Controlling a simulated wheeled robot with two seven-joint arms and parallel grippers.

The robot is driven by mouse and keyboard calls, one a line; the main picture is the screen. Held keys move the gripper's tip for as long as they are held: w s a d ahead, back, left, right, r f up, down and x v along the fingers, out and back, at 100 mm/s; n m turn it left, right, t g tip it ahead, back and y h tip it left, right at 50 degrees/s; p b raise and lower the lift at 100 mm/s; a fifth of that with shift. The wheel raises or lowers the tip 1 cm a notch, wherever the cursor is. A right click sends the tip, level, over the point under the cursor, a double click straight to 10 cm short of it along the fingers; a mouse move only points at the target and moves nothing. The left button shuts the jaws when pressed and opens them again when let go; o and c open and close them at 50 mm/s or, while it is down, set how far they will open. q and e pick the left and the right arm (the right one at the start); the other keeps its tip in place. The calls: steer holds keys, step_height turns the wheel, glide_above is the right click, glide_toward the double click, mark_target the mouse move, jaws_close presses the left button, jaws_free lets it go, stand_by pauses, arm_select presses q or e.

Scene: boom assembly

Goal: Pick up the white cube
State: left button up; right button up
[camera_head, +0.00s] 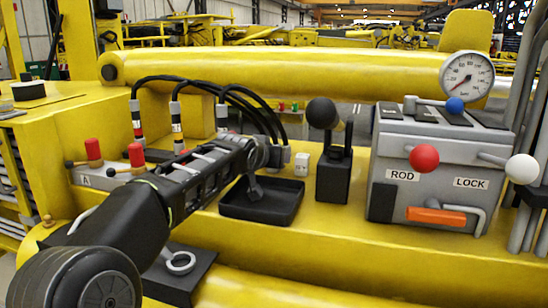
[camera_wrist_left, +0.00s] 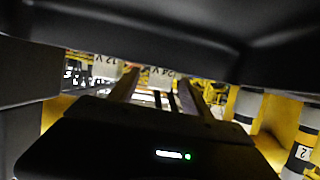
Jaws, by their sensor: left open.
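A small white cube (camera_head: 302,164) stands on the yellow deck behind the black tray (camera_head: 262,214). In the left wrist view two pale blocks are at the top, one marked 12 V (camera_wrist_left: 107,66) and one marked 24 V (camera_wrist_left: 161,78). I cannot tell which of these is the cube in the head view. My left gripper (camera_head: 262,168) is over the tray's back part, left of the white cube and apart from it. It is open with nothing seen between its fingers. My right gripper is not in view.
A black joystick (camera_head: 333,180) stands right of the cube. A grey control box (camera_head: 432,165) with levers, a gauge (camera_head: 467,80) and a LOCK label is further right. Black cables (camera_head: 240,95) arch behind the arm. Red-knobbed valves (camera_head: 93,150) are at the left.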

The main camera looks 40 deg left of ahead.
arm_select(q)
steer(key=shift+w+a+f, duration=0.1)
steer(key=shift+w, duration=0.15)
stand_by(0.4)
jaws_close()
stand_by(0.4)
